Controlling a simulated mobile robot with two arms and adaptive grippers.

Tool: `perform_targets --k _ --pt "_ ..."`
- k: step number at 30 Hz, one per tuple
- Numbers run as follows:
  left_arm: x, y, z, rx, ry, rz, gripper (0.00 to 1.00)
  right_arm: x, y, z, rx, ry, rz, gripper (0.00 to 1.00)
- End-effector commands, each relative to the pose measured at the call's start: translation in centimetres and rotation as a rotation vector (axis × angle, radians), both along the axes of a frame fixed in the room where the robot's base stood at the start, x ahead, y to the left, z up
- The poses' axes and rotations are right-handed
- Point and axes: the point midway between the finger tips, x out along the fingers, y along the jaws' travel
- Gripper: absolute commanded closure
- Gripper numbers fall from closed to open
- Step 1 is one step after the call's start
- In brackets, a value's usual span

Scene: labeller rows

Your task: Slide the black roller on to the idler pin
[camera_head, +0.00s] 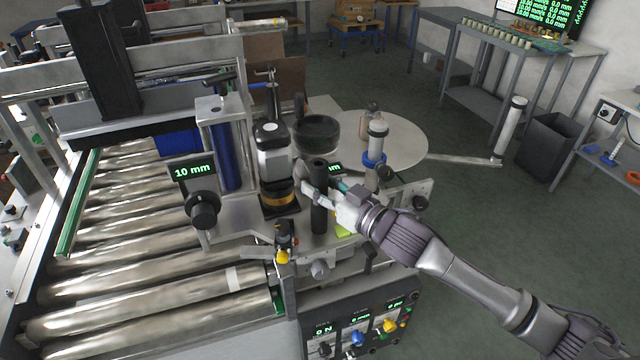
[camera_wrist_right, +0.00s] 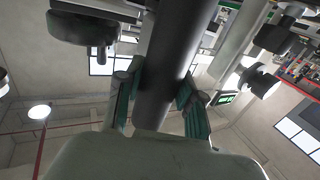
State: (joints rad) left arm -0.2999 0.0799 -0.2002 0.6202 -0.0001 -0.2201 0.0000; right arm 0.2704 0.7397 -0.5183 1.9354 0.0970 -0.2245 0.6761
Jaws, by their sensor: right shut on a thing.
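The black roller (camera_head: 319,205) stands upright over the labeller's metal plate, in front of a wide black wheel. My right gripper (camera_head: 328,188) comes in from the right and is shut on the roller's upper half. In the right wrist view the black roller (camera_wrist_right: 175,60) passes between the green finger pads (camera_wrist_right: 162,100), tilted in the picture. I cannot make out the idler pin; the roller, gripper or nearby parts may hide it. Whether the roller's lower end is around a pin or clear of it, I cannot tell. My left gripper is not in view.
Close by stand the wide black wheel (camera_head: 317,134), a grey and black unit (camera_head: 273,150) and a pale post with a blue collar (camera_head: 376,150). A large pale disc (camera_head: 405,140) lies behind. The conveyor rollers (camera_head: 140,260) fill the left. Open floor is at right.

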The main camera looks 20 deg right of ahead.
Motion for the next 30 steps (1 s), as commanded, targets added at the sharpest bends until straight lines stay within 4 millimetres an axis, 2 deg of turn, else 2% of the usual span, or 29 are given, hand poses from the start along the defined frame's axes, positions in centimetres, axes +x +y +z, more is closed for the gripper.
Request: perform_targets --k 16,17,21,22,30 --pt "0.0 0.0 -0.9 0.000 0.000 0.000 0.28 0.0 0.0 -1.3 0.001 -0.003 0.000 1.00" --pt "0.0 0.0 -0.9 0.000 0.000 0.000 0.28 0.0 0.0 -1.3 0.001 -0.003 0.000 0.61" --pt "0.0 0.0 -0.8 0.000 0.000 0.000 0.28 0.0 0.0 -1.2 0.001 -0.003 0.000 0.38" --pt "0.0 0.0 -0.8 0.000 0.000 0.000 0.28 0.0 0.0 -1.2 0.000 -0.002 0.000 0.33" --pt "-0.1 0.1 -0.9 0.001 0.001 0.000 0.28 0.0 0.0 -1.4 -0.001 0.002 0.000 0.33"
